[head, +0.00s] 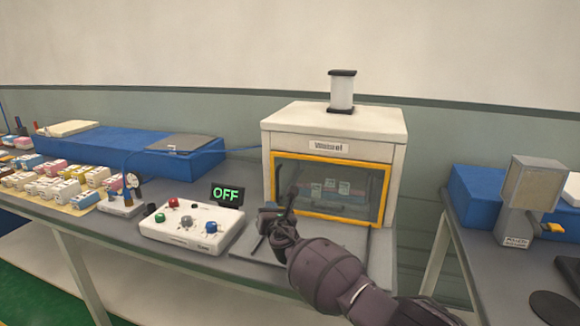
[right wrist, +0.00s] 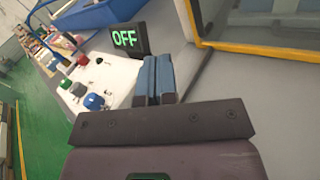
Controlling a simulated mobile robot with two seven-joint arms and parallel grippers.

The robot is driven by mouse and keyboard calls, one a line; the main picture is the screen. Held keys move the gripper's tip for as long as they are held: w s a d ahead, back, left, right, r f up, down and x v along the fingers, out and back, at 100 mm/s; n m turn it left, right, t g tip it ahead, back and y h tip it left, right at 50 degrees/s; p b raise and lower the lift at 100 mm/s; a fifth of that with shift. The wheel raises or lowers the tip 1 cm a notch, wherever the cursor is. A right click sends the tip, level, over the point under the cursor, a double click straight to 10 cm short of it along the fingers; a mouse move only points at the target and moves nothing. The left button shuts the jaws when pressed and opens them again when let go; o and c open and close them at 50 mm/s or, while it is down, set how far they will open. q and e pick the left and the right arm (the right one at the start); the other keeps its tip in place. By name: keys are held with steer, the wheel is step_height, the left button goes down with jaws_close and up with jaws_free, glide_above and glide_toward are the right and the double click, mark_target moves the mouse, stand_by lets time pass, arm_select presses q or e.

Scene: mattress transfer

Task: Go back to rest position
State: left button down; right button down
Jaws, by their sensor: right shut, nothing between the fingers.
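My right gripper (head: 280,215) is in front of the white box-shaped machine (head: 335,122), near the lower left of its yellow-framed window (head: 330,188). In the right wrist view its two fingers (right wrist: 155,80) are together with nothing between them. The gripper is above the grey table, just right of the white control box (head: 192,226). My left gripper is in neither view.
The control box has red, green and blue knobs, and an OFF sign (head: 227,194) stands behind it. Several small items (head: 65,185) fill the left of the table (head: 110,236). A second table (head: 480,262) at right holds a grey device (head: 527,195).

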steer(key=s+a+r+m+y, duration=0.2)
steer(key=a+r+m, duration=0.2)
steer(key=r+m, duration=0.4)
steer(key=s+d+f+m+h, duration=0.1)
steer(key=s+d+f+m, duration=0.5)
steer(key=s+d+m, duration=0.25)
steer(key=s+d+f+m+g+h, duration=0.1)
steer(key=s+d+f+m+h, duration=0.1)
steer(key=s+d+f+m, duration=0.55)
steer(key=s+d+f+m+h, duration=0.1)
steer(key=s+d+f+m, duration=0.4)
steer(key=s+d+m, duration=0.5)
steer(key=s+d+f+g+h, duration=0.1)
steer(key=s+d+f, duration=0.3)
steer(key=s, duration=0.4)
steer(key=s+d+f+m+g+h, duration=0.1)
steer(key=s+d+f, duration=0.3)
steer(key=s, duration=0.4)
steer(key=s+d+f+m+g+h, duration=0.1)
steer(key=s+d+f+g, duration=0.1)
steer(key=s+d+f, duration=0.3)
steer(key=s+f, duration=0.1)
steer(key=s, duration=0.2)
steer(key=shift+s+g+h, duration=0.2)
steer(key=shift+g+h, duration=0.2)
steer(key=c, duration=1.8)
jaws_free()
